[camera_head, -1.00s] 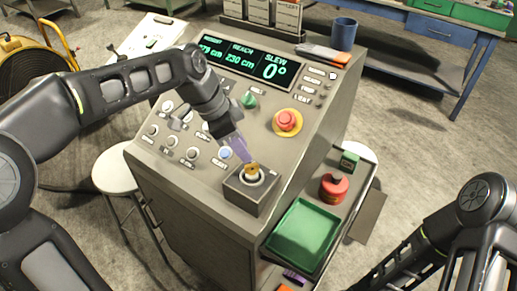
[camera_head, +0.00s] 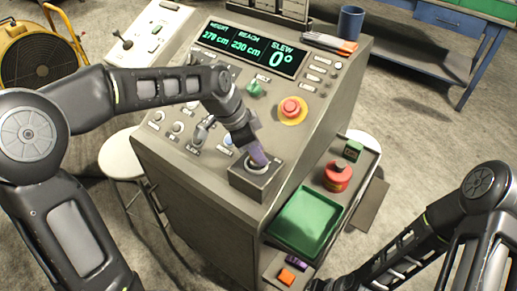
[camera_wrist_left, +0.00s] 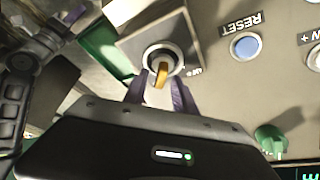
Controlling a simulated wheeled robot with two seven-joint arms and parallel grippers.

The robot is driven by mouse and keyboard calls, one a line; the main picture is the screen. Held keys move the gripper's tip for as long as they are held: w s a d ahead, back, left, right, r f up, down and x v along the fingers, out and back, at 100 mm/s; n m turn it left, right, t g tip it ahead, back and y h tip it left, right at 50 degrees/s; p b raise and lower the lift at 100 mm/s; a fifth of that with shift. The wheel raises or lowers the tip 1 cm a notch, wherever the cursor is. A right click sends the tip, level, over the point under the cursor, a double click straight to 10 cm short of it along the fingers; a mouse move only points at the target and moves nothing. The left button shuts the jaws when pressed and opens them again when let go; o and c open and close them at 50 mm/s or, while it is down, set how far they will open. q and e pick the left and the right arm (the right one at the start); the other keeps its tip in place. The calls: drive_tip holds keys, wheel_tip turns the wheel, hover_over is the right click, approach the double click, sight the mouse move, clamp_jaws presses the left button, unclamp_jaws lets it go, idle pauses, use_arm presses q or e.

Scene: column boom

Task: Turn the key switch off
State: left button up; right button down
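The key switch is a box (camera_head: 263,184) on the front right corner of the grey console, with a round collar. In the left wrist view its yellow key (camera_wrist_left: 161,74) stands out of the pale collar (camera_wrist_left: 163,57). My left gripper (camera_head: 259,160) is over the switch and hides the key in the head view. In the left wrist view its purple fingers (camera_wrist_left: 160,92) are apart, one on each side of the key, with gaps showing. My right arm is at the lower right; its gripper is out of frame.
A red emergency button (camera_head: 291,108), a green knob (camera_head: 254,89) and a display (camera_head: 253,49) are on the console. A blue RESET button (camera_wrist_left: 245,46) is beside the switch.

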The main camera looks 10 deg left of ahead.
use_arm(q)
drive_tip(key=shift+d+f, duration=0.1)
drive_tip(key=shift+f, duration=0.15)
clamp_jaws()
idle(0.5)
